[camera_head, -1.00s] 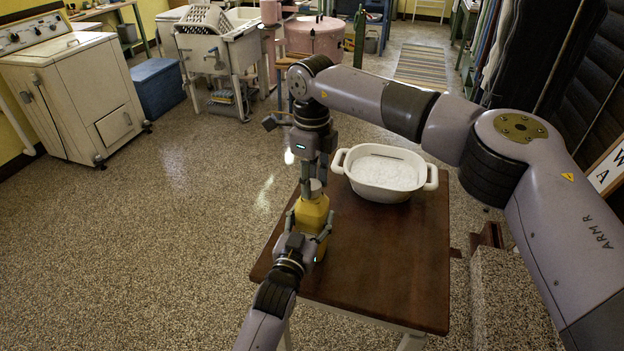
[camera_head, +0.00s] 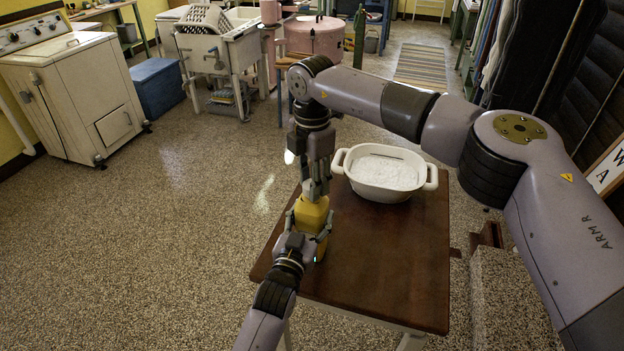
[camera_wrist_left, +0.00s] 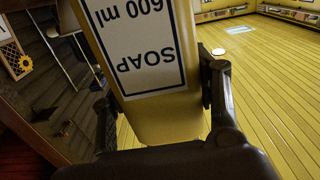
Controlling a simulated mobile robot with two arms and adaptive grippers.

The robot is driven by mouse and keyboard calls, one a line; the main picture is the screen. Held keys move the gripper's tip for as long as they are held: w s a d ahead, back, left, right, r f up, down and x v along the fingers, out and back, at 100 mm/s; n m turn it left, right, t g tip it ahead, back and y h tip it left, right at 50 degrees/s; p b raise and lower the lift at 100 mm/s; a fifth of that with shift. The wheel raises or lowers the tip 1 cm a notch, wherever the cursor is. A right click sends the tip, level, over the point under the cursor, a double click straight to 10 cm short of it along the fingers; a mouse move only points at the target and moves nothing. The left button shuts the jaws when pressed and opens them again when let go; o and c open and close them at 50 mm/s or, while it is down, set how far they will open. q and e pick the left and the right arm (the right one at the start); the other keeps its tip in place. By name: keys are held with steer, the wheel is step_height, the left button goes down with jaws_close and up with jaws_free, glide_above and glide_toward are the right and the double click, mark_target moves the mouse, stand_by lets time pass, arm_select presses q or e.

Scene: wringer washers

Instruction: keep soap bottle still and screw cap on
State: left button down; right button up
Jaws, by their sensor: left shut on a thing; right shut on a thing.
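The yellow soap bottle (camera_head: 311,215) stands upright at the left part of the brown table (camera_head: 390,270). My left gripper (camera_head: 306,238) is shut around its body from the near side. In the left wrist view, the bottle's white "SOAP 600 ml" label (camera_wrist_left: 140,45) shows upside down between the two dark fingers. My right gripper (camera_head: 316,192) points straight down over the bottle's top and is shut on the cap. Its fingers hide the cap now, so I cannot see how the cap sits on the neck.
A white two-handled tub (camera_head: 384,190) with white powder stands behind and right of the bottle. The table's front right is bare. A washer (camera_head: 75,95), a blue chest (camera_head: 158,88) and a sink (camera_head: 230,45) stand farther off on the speckled floor.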

steer(key=m, duration=1.1)
steer(key=o, duration=0.9)
step_height(320, 180, up, 12)
